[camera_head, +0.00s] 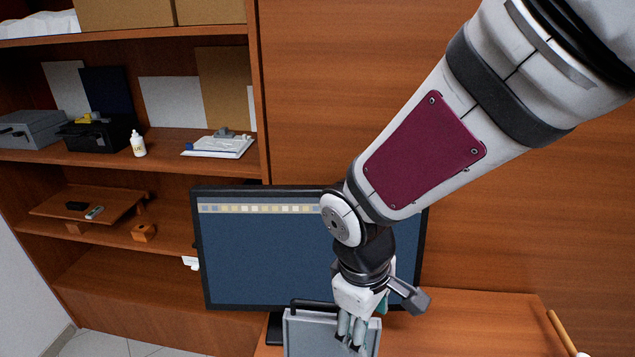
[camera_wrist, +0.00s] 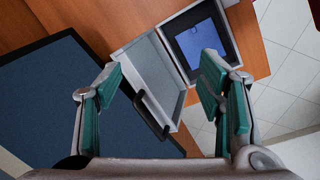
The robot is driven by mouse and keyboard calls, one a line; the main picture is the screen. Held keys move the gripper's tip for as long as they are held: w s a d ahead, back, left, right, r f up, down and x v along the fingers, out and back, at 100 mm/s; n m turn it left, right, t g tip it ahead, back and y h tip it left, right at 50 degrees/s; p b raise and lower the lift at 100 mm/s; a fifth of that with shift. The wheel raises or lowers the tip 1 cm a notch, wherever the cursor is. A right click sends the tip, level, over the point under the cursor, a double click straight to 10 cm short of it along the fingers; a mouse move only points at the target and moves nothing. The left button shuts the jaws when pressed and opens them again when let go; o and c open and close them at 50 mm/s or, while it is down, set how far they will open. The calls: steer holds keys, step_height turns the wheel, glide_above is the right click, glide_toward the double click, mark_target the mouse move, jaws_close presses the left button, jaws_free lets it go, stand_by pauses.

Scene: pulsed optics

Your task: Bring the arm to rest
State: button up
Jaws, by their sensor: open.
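My arm reaches in from the upper right in the head view, its maroon-panelled link slanting down in front of a monitor. My gripper (camera_head: 350,328) hangs at the bottom of that view, by a grey case (camera_head: 300,335). In the wrist view my gripper (camera_wrist: 160,100) is open, its two green-padded fingers spread wide with nothing held between them. The grey case also shows there (camera_wrist: 150,75), its lid raised. Its dark handle (camera_wrist: 152,115) is seen between the fingers. A blue item (camera_wrist: 200,40) lies inside the dark-lined case. I cannot tell whether the fingers touch the case.
The monitor (camera_head: 260,260) stands on a wooden desk (camera_head: 480,315) close behind my gripper. A wooden shelf unit (camera_head: 175,245) at the left holds a white bottle (camera_head: 138,143), a clipboard (camera_head: 225,147) and boxes. The desk's right part looks mostly clear.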

steer(key=s+d+r+m+t, duration=0.2)
steer(key=s+d+r+m, duration=0.2)
steer(key=r, duration=0.4)
steer(key=s+d+r+m+t+y, duration=0.1)
steer(key=s+d+r+m+t, duration=0.1)
steer(key=s+d+r+m, duration=0.2)
steer(key=d+r+m, duration=0.2)
steer(key=d+r, duration=0.1)
steer(key=r, duration=0.1)
steer(key=shift+s+d+y, duration=0.2)
steer(key=shift+d+y, duration=0.05)
steer(key=shift+y, duration=0.05)
steer(key=shift+d, duration=0.1)
